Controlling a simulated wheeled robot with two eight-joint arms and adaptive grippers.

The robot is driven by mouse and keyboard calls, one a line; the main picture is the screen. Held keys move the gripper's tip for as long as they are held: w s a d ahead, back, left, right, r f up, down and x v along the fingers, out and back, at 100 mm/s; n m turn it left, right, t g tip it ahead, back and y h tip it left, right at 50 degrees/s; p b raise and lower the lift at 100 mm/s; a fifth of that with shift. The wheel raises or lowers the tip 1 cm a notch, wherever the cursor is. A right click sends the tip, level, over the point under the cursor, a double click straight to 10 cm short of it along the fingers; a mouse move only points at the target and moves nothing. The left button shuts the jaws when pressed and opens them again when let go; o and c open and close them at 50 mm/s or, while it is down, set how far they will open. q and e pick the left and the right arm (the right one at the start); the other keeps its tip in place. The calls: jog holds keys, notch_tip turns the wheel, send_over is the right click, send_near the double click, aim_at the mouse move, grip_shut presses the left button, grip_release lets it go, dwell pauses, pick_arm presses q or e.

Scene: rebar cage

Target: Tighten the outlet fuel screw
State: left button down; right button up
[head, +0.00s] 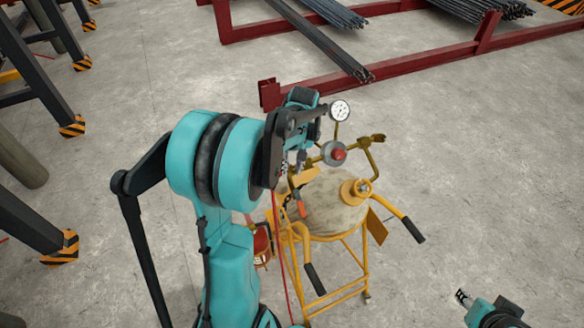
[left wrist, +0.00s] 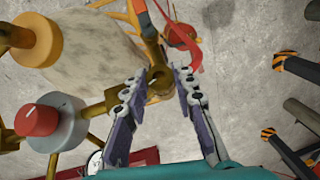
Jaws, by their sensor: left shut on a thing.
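A yellow tank cart with a worn beige tank (head: 335,205) stands in the middle of the head view. My left gripper (head: 297,165) reaches its left side from above. In the left wrist view, my left gripper (left wrist: 160,82) has its fingers around a small brass-yellow fitting (left wrist: 160,88) and is shut on it; this looks like the outlet fuel screw. In the head view the fitting is mostly hidden by my gripper. My right gripper (head: 463,296) is small at the bottom right, away from the cart.
A red knob (head: 338,154) on a grey disc, a round gauge (head: 340,110) and a yellow cap (head: 356,190) are close to my left gripper. Black-gripped handles (head: 411,228) stick out. Red racks with rebar (head: 320,45) stand behind. Floor on the right is clear.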

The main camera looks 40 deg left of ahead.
pick_arm(q)
jog(key=m+g+y+b, duration=0.1)
jog(key=b, duration=0.1)
jog(key=m+g+y+b, duration=0.1)
jog(key=b, duration=0.1)
jog(key=shift+w+d+f+m, duration=0.2)
jog(key=shift+f+m, duration=0.1)
jog(key=shift+m, duration=0.1)
jog(key=shift+d+m+g+y+b, duration=0.1)
jog(key=shift+m+g+y+b, duration=0.65)
jog(key=shift+b, duration=0.35)
jog(key=shift+r+m+g+y+b, duration=0.1)
jog(key=shift+m+g+y+b, duration=0.45)
jog(key=shift+m+y+b, duration=0.5)
jog(key=c, duration=1.5)
grip_release()
